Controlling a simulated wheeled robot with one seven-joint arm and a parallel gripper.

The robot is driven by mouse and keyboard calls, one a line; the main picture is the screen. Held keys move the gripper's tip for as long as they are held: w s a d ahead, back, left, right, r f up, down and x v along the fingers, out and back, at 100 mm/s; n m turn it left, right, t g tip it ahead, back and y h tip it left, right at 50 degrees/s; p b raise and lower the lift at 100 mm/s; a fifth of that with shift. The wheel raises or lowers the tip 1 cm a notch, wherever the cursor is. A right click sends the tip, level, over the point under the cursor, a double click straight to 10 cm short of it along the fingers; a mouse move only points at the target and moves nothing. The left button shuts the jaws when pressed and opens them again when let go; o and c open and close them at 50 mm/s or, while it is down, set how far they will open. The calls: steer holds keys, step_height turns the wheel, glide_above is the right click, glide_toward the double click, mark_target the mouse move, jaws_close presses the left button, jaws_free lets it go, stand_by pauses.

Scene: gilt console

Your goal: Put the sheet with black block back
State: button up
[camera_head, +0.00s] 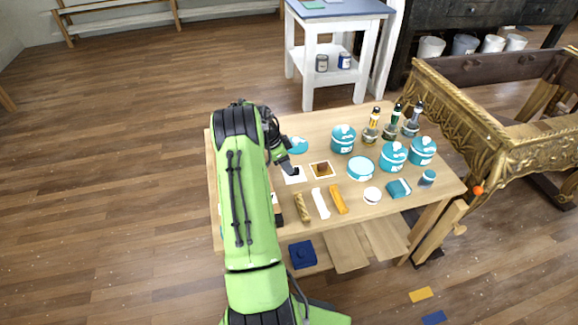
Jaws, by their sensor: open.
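A white sheet (291,179) lies on the wooden work table, just below my gripper. A small dark shape at its upper edge may be a black block or a gripper finger; I cannot tell which. Beside it on the right, another white sheet (313,165) carries a brown block (322,169). My gripper (291,158) is open, low over the left part of the table. I see nothing held in it. My green arm hides the table's left side, where a sliver of something white and a dark object (278,216) show at its edge.
Teal tins (394,155), bottles (370,128), and a small white jar (372,195) crowd the right of the table (440,190). Gold, white and orange strips (338,199) lie at the front. A gilt console (510,150) stands close on the right. A white side table (335,45) stands behind.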

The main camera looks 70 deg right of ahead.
steer(key=p+v, duration=0.2)
steer(key=v, duration=0.7)
steer(key=shift+w+r, duration=0.1)
steer(key=shift+r, duration=0.05)
steer(key=w+a+r+n+t+h, duration=0.1)
steer(key=w+a+r+n+t, duration=0.2)
steer(key=w+a+r+n, duration=0.75)
steer(key=w+a+r+n+t, duration=0.15)
steer(key=a+r, duration=0.25)
steer(key=a, duration=0.4)
steer(key=w+a+r+n+t, duration=0.1)
steer(key=w+a+r+n, duration=0.2)
steer(key=a, duration=0.5)
steer(key=s+a+n+t+y, duration=0.1)
steer(key=s+a+n, duration=0.3)
steer(key=a, duration=0.3)
steer(key=s+a+r+n+t+y, duration=0.1)
steer(key=s+a+n, duration=0.4)
steer(key=a, duration=0.3)
steer(key=s+a+n+t+y, duration=0.1)
steer(key=s+a+n, duration=0.3)
steer(key=a, duration=0.4)
steer(key=shift+s+r+n+t, duration=0.35)
steer(key=shift+n+t, duration=0.1)
steer(key=shift+n, duration=0.45)
